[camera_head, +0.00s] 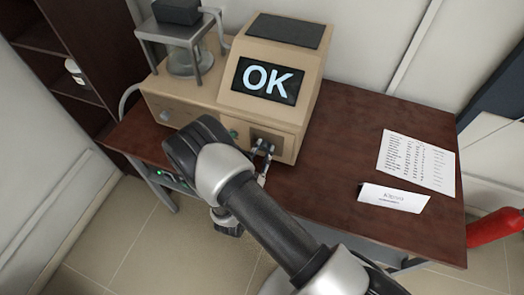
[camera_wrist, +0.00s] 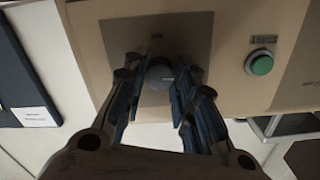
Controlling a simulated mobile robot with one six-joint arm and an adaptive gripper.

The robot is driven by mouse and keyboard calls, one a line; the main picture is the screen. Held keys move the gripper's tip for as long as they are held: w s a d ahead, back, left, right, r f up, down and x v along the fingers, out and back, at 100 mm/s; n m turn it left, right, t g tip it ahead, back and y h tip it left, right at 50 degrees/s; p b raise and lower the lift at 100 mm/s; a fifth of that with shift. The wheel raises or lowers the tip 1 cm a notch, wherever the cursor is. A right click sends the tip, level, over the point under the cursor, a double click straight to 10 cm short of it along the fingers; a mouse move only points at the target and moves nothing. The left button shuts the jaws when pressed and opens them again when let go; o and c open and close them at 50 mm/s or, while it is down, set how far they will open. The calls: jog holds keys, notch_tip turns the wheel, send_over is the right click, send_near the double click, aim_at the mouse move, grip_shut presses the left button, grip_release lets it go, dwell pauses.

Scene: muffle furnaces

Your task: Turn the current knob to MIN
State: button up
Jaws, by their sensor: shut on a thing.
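The beige device (camera_head: 218,95) stands on a dark wooden table, and its screen (camera_head: 268,79) reads "OK". In the wrist view, the round grey knob (camera_wrist: 158,73) sits on a brownish plate (camera_wrist: 190,32) on the front panel. My gripper (camera_head: 263,149) is at the right part of the device's front. In the wrist view my gripper (camera_wrist: 157,80) has its two fingers on either side of the knob, shut on it. A small light mark shows on the knob. The label by the knob is too small to read. In the head view the fingers mostly hide the knob.
A green button (camera_wrist: 261,63) is on the panel beside the knob plate; it also shows in the head view (camera_head: 233,134). A glass vessel in a metal stand (camera_head: 183,45) is at the device's left.

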jog(key=shift+n, duration=0.6)
jog(key=o, duration=1.1)
jog(key=shift+c, duration=0.2)
jog(key=v, duration=1.2)
